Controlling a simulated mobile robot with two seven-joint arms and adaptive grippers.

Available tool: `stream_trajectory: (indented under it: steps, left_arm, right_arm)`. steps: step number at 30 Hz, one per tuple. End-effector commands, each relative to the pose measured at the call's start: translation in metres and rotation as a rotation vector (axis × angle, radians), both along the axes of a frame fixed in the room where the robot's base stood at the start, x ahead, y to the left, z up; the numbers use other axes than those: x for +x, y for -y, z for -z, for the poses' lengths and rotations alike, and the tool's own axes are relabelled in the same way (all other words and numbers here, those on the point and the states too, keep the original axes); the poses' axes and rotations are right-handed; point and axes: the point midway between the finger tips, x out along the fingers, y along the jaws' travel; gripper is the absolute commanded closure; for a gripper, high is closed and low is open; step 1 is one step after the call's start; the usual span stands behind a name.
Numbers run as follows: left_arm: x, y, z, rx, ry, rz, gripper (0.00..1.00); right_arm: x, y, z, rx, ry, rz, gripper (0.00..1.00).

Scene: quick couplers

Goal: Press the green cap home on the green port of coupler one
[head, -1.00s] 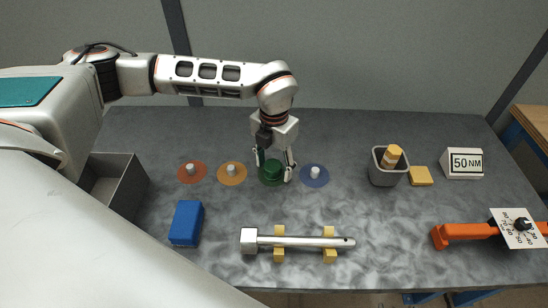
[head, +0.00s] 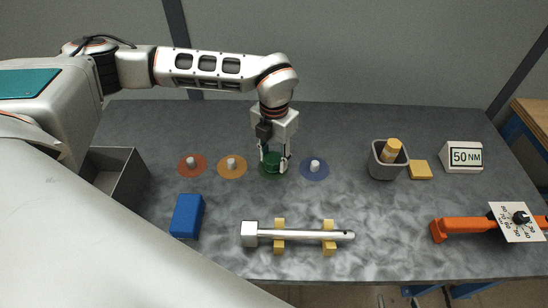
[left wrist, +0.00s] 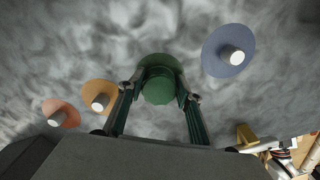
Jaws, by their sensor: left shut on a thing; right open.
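The green cap (head: 272,158) is at the green port, whose green disc (head: 266,175) lies on the table between the orange and blue ones. My left gripper (head: 273,161) points down from above with its two fingers shut on the cap's sides. In the left wrist view the cap (left wrist: 159,89) sits between the fingertips, over the green disc (left wrist: 157,62). The cap hides the port stub, so I cannot tell how far down it sits. My right gripper is not in view.
Red (head: 192,164), orange (head: 232,166) and blue (head: 314,167) ports with pale stubs stand in the same row. A blue block (head: 187,216), a metal bar tool (head: 300,235), a grey bin (head: 387,168) and an orange tool with a dial (head: 463,227) lie around. A grey tray (head: 118,180) is at left.

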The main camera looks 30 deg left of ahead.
Motion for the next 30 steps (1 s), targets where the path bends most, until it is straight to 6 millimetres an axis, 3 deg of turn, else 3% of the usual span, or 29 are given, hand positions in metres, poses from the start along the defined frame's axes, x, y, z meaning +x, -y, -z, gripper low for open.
stream_trajectory:
  steps: [30]
  left_arm:
    - [0.0,0.0,-0.037,0.0,0.001,0.0,0.91]
  right_arm:
    - [0.006,0.0,-0.035,0.002,0.019,0.0,0.46]
